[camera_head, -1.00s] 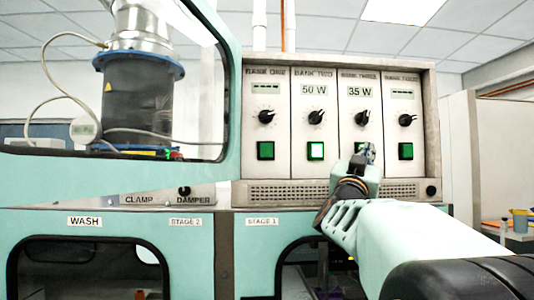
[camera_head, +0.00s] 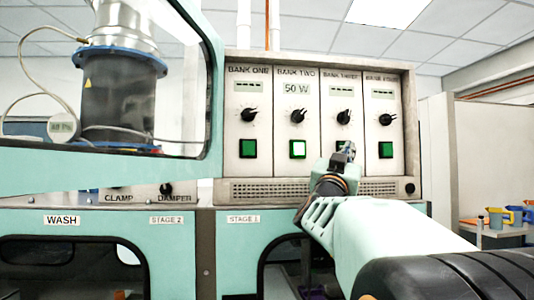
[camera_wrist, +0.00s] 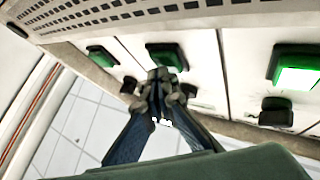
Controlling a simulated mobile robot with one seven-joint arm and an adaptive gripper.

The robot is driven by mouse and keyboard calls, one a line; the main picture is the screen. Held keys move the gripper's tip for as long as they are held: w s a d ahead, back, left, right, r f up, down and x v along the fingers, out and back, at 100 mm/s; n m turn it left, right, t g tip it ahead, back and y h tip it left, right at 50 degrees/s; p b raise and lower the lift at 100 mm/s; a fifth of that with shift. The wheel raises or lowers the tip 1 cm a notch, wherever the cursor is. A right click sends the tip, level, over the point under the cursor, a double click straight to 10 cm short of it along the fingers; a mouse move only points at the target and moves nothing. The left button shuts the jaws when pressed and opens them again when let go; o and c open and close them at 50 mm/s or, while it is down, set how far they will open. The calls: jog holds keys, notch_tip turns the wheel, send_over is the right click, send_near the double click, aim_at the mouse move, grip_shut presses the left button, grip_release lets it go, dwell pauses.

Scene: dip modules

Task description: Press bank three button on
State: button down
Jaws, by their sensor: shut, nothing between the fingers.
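Bank three is the third column of the control panel (camera_head: 342,100), with a dashed display (camera_head: 343,86) and a black knob (camera_head: 343,117). Its button is hidden behind my gripper in the head view. In the wrist view the bank three button (camera_wrist: 166,56) is dark green and unlit. My gripper (camera_head: 343,152) is shut and empty, its fingertips close in front of that button. In the wrist view the fingertips (camera_wrist: 160,76) overlap the button's edge; I cannot tell whether they touch it.
The bank two button (camera_head: 297,149) glows bright under a 50 W display. The bank one button (camera_head: 249,148) and bank four button (camera_head: 386,149) are dark green. A vent strip (camera_head: 265,190) runs below. A glazed cabinet (camera_head: 105,180) stands at left.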

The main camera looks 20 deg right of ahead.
jog(key=shift+f, duration=0.15)
jog(key=s+b, duration=0.1)
jog(key=s, duration=0.2)
jog(key=s+a+b, duration=0.1)
jog(key=s, duration=0.1)
jog(key=shift+s+a+b, duration=0.2)
jog(key=shift+s+b, duration=0.1)
jog(key=shift+s, duration=0.1)
jog(key=w+d+p, duration=0.1)
jog(key=w+p, duration=0.2)
jog(key=w, duration=0.3)
jog(key=shift+d+r, duration=0.2)
jog(key=shift+d, duration=0.05)
